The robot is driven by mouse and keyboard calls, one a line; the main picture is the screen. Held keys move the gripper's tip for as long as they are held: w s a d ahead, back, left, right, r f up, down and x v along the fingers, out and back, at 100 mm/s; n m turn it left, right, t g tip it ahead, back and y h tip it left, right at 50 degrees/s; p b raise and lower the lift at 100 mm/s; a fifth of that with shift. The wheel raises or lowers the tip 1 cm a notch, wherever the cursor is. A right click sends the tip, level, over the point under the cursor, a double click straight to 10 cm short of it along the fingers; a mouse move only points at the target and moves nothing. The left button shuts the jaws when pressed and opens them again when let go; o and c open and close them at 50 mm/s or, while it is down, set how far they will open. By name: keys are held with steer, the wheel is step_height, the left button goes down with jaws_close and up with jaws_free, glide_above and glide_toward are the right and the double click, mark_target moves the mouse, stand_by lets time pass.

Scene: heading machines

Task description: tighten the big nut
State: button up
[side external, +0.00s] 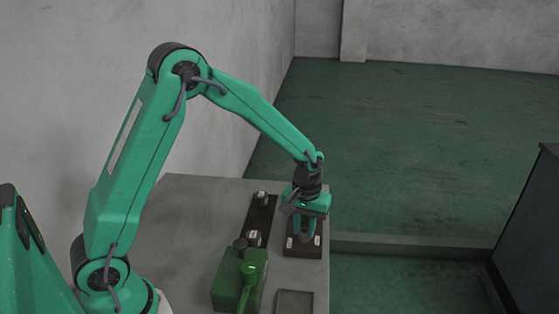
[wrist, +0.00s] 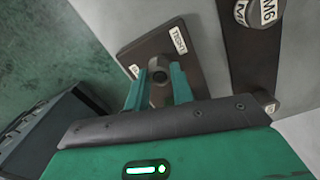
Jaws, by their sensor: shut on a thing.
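The big nut (wrist: 158,96) is a dark metal nut with a round hole on top. It stands on a dark square plate (wrist: 133,50) with white labels, one reading "TIGHT". My gripper (wrist: 159,73) has its two green fingers on either side of the nut, shut on it. In the side external view, my gripper (side external: 306,230) points down over the same plate (side external: 313,251) near the table's right edge; the nut is mostly hidden there by the fingers.
A green machine (side external: 228,285) with a black knob and a grey tray (side external: 294,303) stand in front. The table's left part is bare.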

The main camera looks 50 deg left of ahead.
mark_target(304, 231)
steer(key=m, duration=1)
steer(key=shift+r+m, duration=0.1)
steer(key=shift+m, duration=0.3)
steer(key=m, duration=0.5)
steer(key=shift+m, duration=0.3)
steer(key=m, duration=0.4)
steer(key=shift+m, duration=0.3)
steer(key=o, duration=1)
steer(key=shift+r, duration=3.9)
